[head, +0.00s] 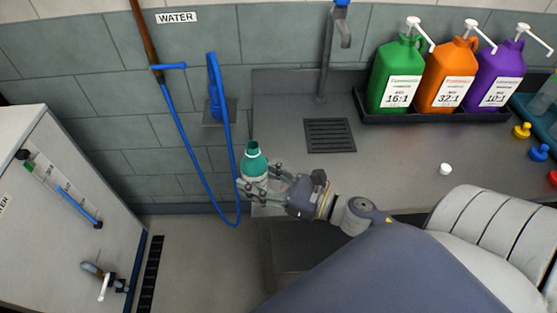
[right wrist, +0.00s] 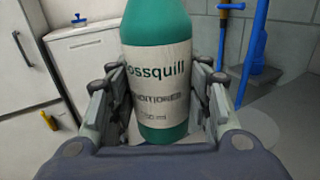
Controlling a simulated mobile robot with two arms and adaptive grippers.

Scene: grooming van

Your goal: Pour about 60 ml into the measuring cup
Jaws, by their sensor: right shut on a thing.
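A green bottle (head: 253,162) with a white label stands nearly upright in my right gripper (head: 261,183), at the left end of the counter. In the right wrist view the bottle (right wrist: 157,35) sits between the two fingers, its label partly reading "ossquill" and "conditioner". The fingers are shut on its sides. Its top is out of the right wrist view. I cannot make out a measuring cup for certain; a clear container (head: 545,97) is cut off at the right edge of the head view. My left gripper is not in view.
Green (head: 392,75), orange (head: 445,75) and purple (head: 497,80) pump jugs stand in a dark tray at the back. A small white cap (head: 445,169) lies on the counter. A blue hose (head: 190,150) hangs left of the bottle. The counter around the drain grate (head: 330,135) is clear.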

